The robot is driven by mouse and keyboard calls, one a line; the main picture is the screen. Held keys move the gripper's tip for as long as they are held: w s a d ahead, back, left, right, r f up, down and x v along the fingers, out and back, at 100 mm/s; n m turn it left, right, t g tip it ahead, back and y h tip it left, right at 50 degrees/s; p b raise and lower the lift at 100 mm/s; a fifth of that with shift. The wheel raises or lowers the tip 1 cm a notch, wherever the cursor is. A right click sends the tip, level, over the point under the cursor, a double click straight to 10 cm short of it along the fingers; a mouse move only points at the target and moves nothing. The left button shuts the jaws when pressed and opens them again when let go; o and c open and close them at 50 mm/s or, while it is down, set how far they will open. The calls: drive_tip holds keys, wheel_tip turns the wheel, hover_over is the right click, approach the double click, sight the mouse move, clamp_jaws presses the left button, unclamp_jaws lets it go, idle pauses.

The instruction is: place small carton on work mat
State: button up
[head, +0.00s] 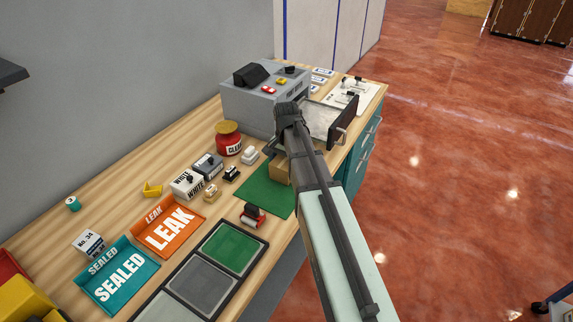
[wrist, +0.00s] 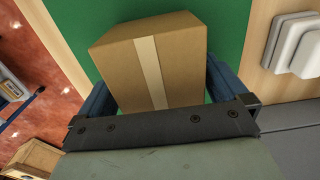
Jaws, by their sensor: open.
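The small carton (wrist: 140,65) is a brown cardboard box with a pale tape strip. It rests on or just above the green work mat (wrist: 225,25), which also shows in the head view (head: 262,192); contact underneath is hidden. In the head view the carton (head: 279,174) sits at the mat's right part, partly behind my arm. My gripper (wrist: 162,78) is open, with one blue finger on each side of the carton. A gap shows at the right finger; whether the left finger touches is unclear.
A grey machine (head: 262,100) with a tray (head: 325,120) stands behind my gripper. A red glue pot (head: 229,143) and several small items lie left of the mat. Orange (head: 168,230) and teal (head: 118,278) trays are at front left. The mat's left part is clear.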

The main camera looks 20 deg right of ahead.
drive_tip(key=shift+r, duration=0.1)
wheel_tip(320, 180, up, 12)
drive_tip(key=shift+r, duration=0.1)
idle(0.5)
idle(0.4)
